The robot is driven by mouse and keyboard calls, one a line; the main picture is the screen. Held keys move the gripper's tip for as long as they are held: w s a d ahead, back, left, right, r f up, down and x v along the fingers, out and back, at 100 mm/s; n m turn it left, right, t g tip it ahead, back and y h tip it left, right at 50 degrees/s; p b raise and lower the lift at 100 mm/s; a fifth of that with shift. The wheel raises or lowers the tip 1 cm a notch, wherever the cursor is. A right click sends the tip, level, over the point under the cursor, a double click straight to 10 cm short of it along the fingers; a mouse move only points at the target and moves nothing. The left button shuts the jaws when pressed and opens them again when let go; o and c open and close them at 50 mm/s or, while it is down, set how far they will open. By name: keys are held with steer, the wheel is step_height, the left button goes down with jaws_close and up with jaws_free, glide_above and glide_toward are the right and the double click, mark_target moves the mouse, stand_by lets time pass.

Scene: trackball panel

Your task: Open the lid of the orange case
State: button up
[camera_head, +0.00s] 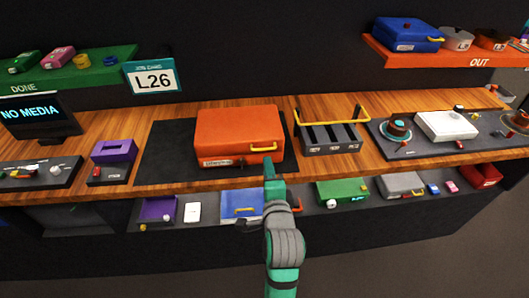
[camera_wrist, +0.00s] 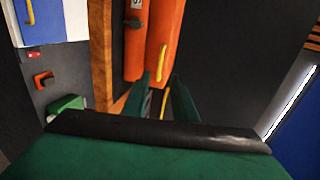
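The orange case (camera_head: 235,130) lies on a dark mat on the wooden counter, its lid shut. A yellow handle (camera_head: 264,149) is on the right of its front side, and a dark latch and label are further left. In the wrist view, the turned case (camera_wrist: 168,22) shows its seam, the yellow handle (camera_wrist: 162,62) and a latch. My gripper (camera_head: 268,168) is in front of the case, just below the handle in the head view. In the wrist view, my gripper (camera_wrist: 162,98) has its two green fingers apart with nothing held. The gap to the case is hard to judge.
A black sectioned tray with a yellow bar (camera_head: 331,130) stands right of the case. A purple box (camera_head: 113,157) and a screen (camera_head: 40,117) are left. A lower shelf holds a blue case (camera_head: 242,205) and a green case (camera_head: 342,191). The mat (camera_head: 159,163) is bare left of the case.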

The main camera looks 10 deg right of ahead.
glide_toward(265, 152)
steer(key=w, duration=0.1)
steer(key=w+r, duration=0.1)
steer(key=w, duration=0.1)
steer(key=w+r, duration=0.1)
steer(key=w, duration=0.1)
steer(key=shift+w+a+r, duration=0.2)
steer(key=shift+a+r, duration=0.05)
steer(key=shift+a, duration=0.1)
jaws_close()
stand_by(1.0)
